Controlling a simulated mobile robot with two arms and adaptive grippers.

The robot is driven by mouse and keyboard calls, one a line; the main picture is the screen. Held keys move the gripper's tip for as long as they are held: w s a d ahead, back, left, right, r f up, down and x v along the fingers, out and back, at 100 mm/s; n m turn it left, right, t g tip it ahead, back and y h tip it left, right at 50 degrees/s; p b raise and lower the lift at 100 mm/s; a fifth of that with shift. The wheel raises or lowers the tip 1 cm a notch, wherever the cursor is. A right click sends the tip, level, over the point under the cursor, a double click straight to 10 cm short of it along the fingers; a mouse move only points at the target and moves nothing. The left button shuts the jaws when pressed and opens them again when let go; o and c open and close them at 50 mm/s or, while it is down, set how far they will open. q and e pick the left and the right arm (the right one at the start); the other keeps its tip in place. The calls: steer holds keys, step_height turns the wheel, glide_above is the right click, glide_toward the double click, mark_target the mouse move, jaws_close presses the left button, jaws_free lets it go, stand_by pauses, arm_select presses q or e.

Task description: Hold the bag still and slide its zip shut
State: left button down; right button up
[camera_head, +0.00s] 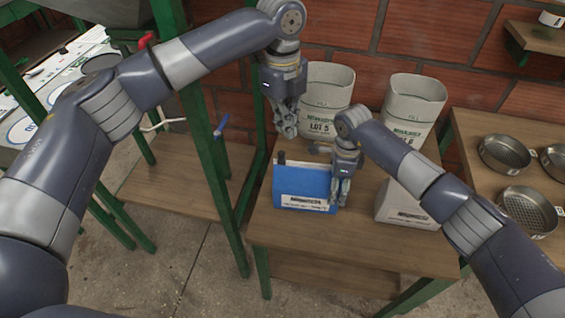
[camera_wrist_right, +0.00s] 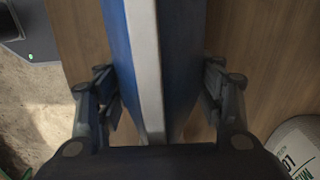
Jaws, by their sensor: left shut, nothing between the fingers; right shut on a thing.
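The blue bag (camera_head: 300,182) with a white label stands upright on the wooden table. A small dark piece shows at its top left corner; I cannot tell for sure whether it is the zip slider. My right gripper (camera_head: 341,192) is shut on the bag's right end and hides part of it. In the right wrist view the blue bag (camera_wrist_right: 177,60), with a pale strip along its edge, runs between the fingers of my right gripper (camera_wrist_right: 162,98). My left gripper (camera_head: 287,128) is shut and empty, above the bag's top left part and apart from it.
Two pale sacks (camera_head: 328,92) (camera_head: 413,102) stand behind the bag on the table (camera_head: 350,248). A pale labelled block (camera_head: 402,207) stands right of the right gripper. Round metal sieves (camera_head: 505,153) lie on the right-hand table. A green post (camera_head: 206,150) rises at left.

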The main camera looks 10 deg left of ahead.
arm_select(q)
steer(key=s+d+f+n+g+h, duration=0.2)
steer(key=s+d+f+n+h, duration=0.1)
steer(key=s+d+n+h, duration=0.25)
steer(key=s+d+f+n+g+h, duration=0.1)
steer(key=s+d+f+n+h, duration=0.1)
steer(key=s+d+h, duration=0.5)
steer(key=n+t+y, duration=0.3)
steer(key=n+t, duration=1.5)
steer(key=n, duration=1.2)
glide_toward(282, 158)
steer(key=s+a, duration=0.2)
steer(key=a, duration=0.6)
steer(key=s+d+x, duration=0.1)
steer(key=x, duration=1.1)
steer(key=shift+w+d, duration=0.15)
steer(key=shift+d, duration=0.35)
